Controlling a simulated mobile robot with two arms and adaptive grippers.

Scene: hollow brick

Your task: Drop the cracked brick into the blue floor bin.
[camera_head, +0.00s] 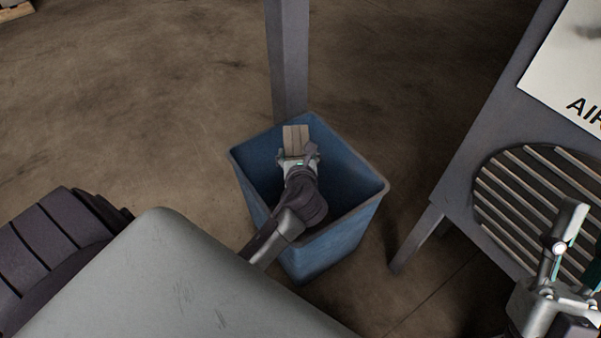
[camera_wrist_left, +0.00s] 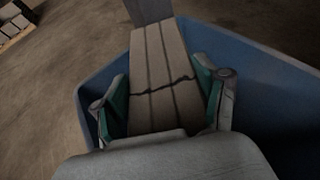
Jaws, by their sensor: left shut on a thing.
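The cracked brick (camera_wrist_left: 162,80) is a grey-brown ribbed block with a dark jagged crack across it. My left gripper (camera_wrist_left: 163,98) is shut on it, with green-lined fingers on both sides. In the head view the brick (camera_head: 296,138) shows at the tip of my left gripper (camera_head: 298,160), over the opening of the blue floor bin (camera_head: 343,240). How far the brick is above or below the bin's rim is hard to tell. My right gripper (camera_head: 562,245) is at the lower right; its fingers are only partly clear.
A grey post (camera_head: 288,60) stands just behind the bin. A grey metal cabinet or stand (camera_head: 480,130) with a round slatted grille (camera_head: 530,195) and a white sign (camera_head: 570,70) is on the right.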

